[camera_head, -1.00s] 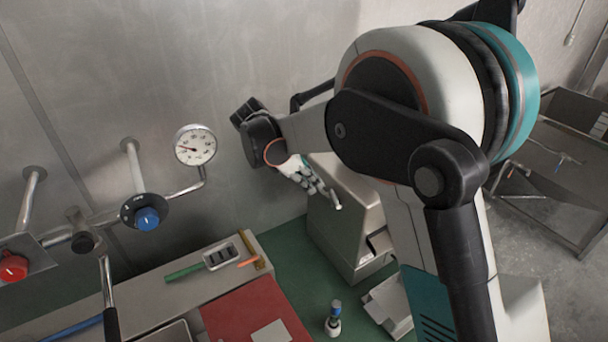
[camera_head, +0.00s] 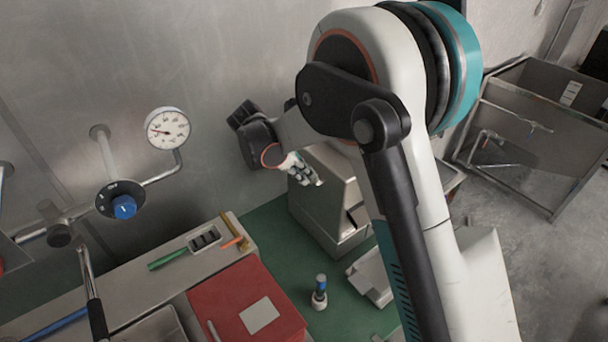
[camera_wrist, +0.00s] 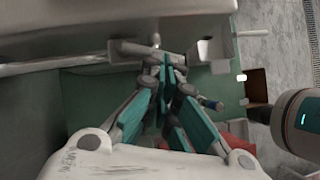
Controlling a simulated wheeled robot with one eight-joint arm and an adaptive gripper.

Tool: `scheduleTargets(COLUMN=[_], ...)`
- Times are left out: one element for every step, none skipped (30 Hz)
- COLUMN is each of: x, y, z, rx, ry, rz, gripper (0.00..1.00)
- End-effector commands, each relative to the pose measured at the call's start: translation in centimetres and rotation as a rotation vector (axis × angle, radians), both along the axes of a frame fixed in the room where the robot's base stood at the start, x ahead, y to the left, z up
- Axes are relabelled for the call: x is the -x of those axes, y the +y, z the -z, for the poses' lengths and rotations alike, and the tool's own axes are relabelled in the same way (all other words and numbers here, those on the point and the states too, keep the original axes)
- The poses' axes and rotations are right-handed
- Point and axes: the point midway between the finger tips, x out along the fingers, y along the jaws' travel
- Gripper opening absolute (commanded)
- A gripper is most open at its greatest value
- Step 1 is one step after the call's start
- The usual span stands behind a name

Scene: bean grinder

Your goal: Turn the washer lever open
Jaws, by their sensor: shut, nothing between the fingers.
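My gripper (camera_head: 316,181) is in front of the grey metal machine (camera_head: 325,213) in the head view, with its fingers pointing down and right. In the wrist view my gripper (camera_wrist: 167,62) has its teal-padded fingers together, with nothing between them. Its tips are close to the machine's metal side, near a small knob (camera_wrist: 155,40) and a pale block-like spout (camera_wrist: 212,50); I cannot tell if they touch. A metal lever with a black grip (camera_head: 97,320) hangs from the pipework at the lower left of the head view, far from my gripper. I cannot tell which part is the washer lever.
A gauge (camera_head: 167,128) and a blue knob (camera_head: 124,206) sit on wall pipes at left. Floor at right is clear.

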Motion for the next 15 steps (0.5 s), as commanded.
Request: scheduleTargets(x=[0.1,0.2,0.3,0.3,0.3,0.4,0.4,0.4,0.4,0.4,0.4,0.3,0.3,0.4,0.4], y=[-0.2,-0.3,-0.5,-0.7,-0.8,-1.0,-1.2,-1.3,-1.4,-1.6,-1.7,-1.8,-1.9,-2.0,-2.1], z=[0.2,0.3,0.3,0.3,0.3,0.3,0.3,0.3,0.2,0.3,0.3,0.2,0.2,0.2,0.2], rx=[0.000,0.000,0.000,0.000,0.000,0.000,0.000,0.000,0.000,0.001,0.001,0.001,0.001,0.001,0.001], ry=[0.000,-0.001,-0.001,-0.001,-0.001,-0.001,-0.001,-0.001,0.000,-0.001,0.000,-0.001,-0.001,-0.001,0.000], rz=[-0.025,-0.045,-0.076,-0.103,-0.128,-0.162,-0.184,-0.205,-0.218,-0.230,-0.232,-0.234,-0.233,-0.233,-0.232], gripper=[0.00,0.00,0.00,0.00,0.00,0.00,0.00,0.00,0.00,0.00,0.00,0.00,0.00,0.00,0.00])
